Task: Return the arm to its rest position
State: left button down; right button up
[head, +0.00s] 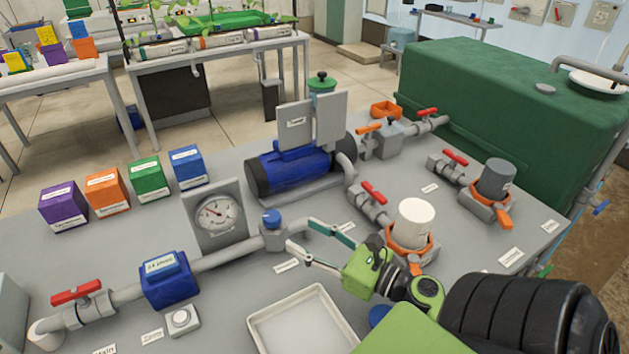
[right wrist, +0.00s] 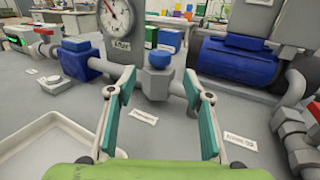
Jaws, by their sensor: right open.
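My right gripper (head: 299,232) reaches in from the lower right over the grey bench, with its two fingers spread apart and nothing held between them. Its fingertips point at the grey fitting with a blue cap (head: 271,218) on the pipe. In the right wrist view, my right gripper (right wrist: 159,78) frames this blue-capped fitting (right wrist: 158,60), which stands beyond the fingertips; a gap to it seems to show, but the exact distance is hard to tell. My left gripper does not show in either view.
A white tray (head: 256,328) lies below the gripper. A pressure gauge (head: 215,213), blue pump (head: 292,170), white-topped filter (head: 414,222) and red-handled valve (head: 373,192) stand around it. A large green tank (head: 510,95) is at the back right. Several coloured boxes stand left.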

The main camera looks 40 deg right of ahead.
jog(key=shift+s+d, duration=0.15)
jog(key=shift+s, duration=0.65)
